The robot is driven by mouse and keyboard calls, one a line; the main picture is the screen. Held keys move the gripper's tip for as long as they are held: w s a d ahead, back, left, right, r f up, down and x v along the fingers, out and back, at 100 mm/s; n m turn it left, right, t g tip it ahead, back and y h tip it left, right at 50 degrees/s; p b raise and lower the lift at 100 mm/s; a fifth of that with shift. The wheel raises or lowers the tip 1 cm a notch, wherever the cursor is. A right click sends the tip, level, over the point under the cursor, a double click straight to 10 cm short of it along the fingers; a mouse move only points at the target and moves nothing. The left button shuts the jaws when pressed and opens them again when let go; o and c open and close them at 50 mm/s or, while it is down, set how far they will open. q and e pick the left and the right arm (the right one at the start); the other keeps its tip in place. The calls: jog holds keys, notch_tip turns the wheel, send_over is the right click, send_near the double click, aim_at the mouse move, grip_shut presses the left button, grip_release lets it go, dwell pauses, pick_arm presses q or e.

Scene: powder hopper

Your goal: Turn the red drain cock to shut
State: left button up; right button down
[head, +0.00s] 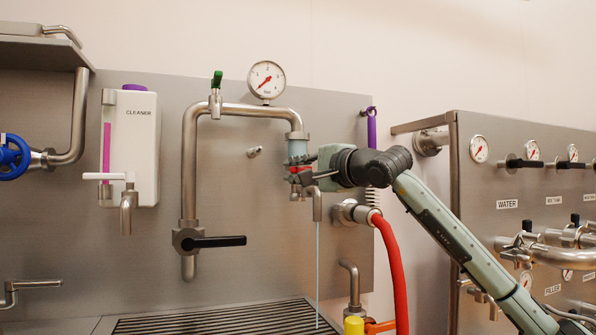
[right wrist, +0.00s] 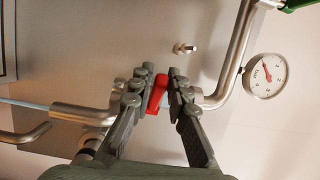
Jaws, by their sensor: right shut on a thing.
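The red drain cock (head: 299,169) is on the pipe below a pale blue-grey section (head: 297,149), above a short downward spout (head: 317,205). A thin pale blue stream (head: 318,270) runs from the spout to the grating. My right gripper (head: 305,172) reaches in from the right and is shut on the cock's handle, hiding part of it. In the right wrist view the red handle (right wrist: 157,94) sits between the fingertips (right wrist: 161,88). My left gripper is not in view.
A pressure gauge (head: 266,79) and green-handled valve (head: 216,82) are above. A black lever (head: 214,242) is at left, the cleaner dispenser (head: 139,150) farther left. A red hose (head: 396,270) hangs below my arm. The slotted grating (head: 220,322) is clear below.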

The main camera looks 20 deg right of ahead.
jog(key=shift+w+a, duration=0.5)
jog(key=shift+a, duration=0.1)
jog(key=shift+w, duration=0.15)
jog(key=shift+w+a, duration=0.1)
jog(key=shift+x, duration=0.75)
jog(key=shift+a, duration=0.1)
jog(key=shift+x, duration=0.9)
